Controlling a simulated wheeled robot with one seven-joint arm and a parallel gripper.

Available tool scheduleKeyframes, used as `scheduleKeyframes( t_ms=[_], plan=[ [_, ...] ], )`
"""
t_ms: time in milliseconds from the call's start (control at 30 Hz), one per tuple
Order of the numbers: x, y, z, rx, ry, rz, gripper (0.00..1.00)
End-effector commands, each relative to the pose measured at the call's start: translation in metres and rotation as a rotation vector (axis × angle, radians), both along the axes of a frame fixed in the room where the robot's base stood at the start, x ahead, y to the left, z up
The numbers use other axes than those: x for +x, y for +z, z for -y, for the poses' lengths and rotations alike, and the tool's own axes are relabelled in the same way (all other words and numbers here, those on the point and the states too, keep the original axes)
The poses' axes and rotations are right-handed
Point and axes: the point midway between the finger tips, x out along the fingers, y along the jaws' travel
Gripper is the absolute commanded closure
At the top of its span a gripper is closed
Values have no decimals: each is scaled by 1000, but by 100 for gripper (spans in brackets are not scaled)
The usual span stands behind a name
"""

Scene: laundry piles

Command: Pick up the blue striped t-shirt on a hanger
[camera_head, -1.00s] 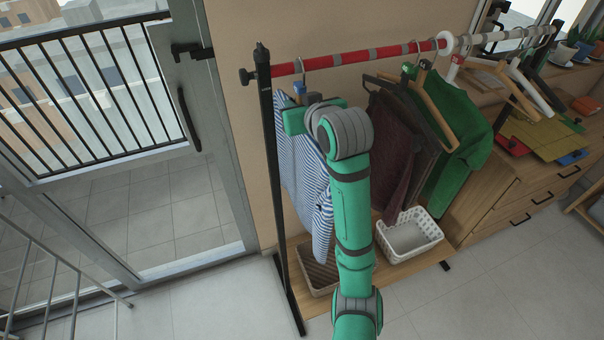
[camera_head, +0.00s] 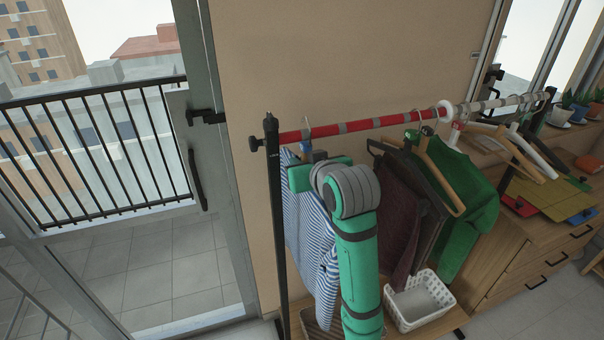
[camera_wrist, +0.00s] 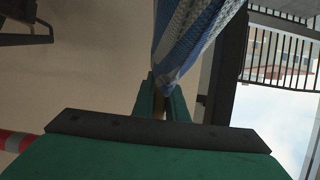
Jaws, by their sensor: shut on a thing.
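The blue and white striped t-shirt (camera_head: 312,235) hangs at the left end of the red rail, partly hidden behind my green arm. Its hanger hook (camera_head: 308,131) shows at the rail; whether it still rests on the rail I cannot tell. My gripper (camera_head: 306,163) is at the top of the shirt, just below the rail. In the wrist view the striped cloth (camera_wrist: 188,45) is at the fingertips, and my gripper (camera_wrist: 160,104) is shut on the hanger, a bit of which shows between the fingers.
The clothes rail (camera_head: 375,124) runs right from a black post (camera_head: 275,200). A dark red garment (camera_head: 396,225) and a green garment (camera_head: 465,200) hang to the right. A white basket (camera_head: 420,308) stands below. A wooden dresser (camera_head: 500,260) is at right, a glass door at left.

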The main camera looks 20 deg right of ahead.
Motion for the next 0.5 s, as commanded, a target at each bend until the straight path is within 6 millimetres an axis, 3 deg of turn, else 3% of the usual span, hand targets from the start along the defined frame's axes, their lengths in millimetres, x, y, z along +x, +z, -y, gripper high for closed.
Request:
scheduleKeyframes(
  t_ms=[67,500],
  plan=[
    [0,15,0,-2,0,6,100],
    [-13,14,86,1,-5,4,100]
  ],
)
